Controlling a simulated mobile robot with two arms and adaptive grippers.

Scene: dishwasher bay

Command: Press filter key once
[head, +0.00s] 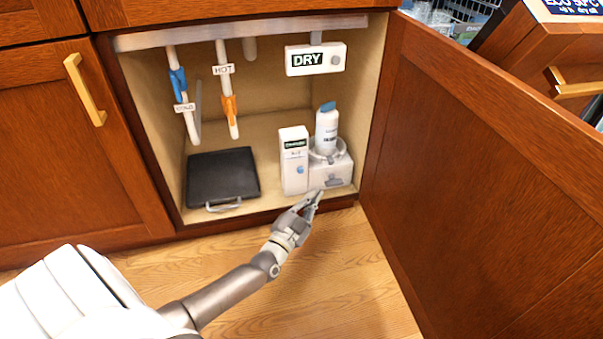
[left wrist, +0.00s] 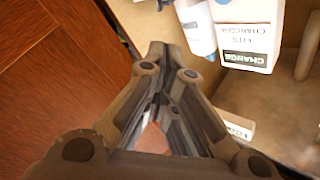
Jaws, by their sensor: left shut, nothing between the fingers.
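A white upright box (head: 294,175) with a dark green label at its top and a small blue round key (head: 300,170) on its front stands in the open cabinet. In the left wrist view the box (left wrist: 245,35) appears upside down, its label partly reading CHANGE. My left gripper (head: 314,196) is shut and empty. It is in front of the cabinet's lower front edge, below and slightly right of the box in the head view, apart from the key. The gripper's fingers (left wrist: 157,55) also show in the left wrist view. My right gripper is not in view.
A white bottle (head: 326,130) in a white holder (head: 337,172) stands right of the box. A black tray (head: 222,178) lies left. COLD and HOT pipes (head: 226,88) and a DRY unit (head: 330,59) hang above. The open door (head: 480,170) bounds the right side.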

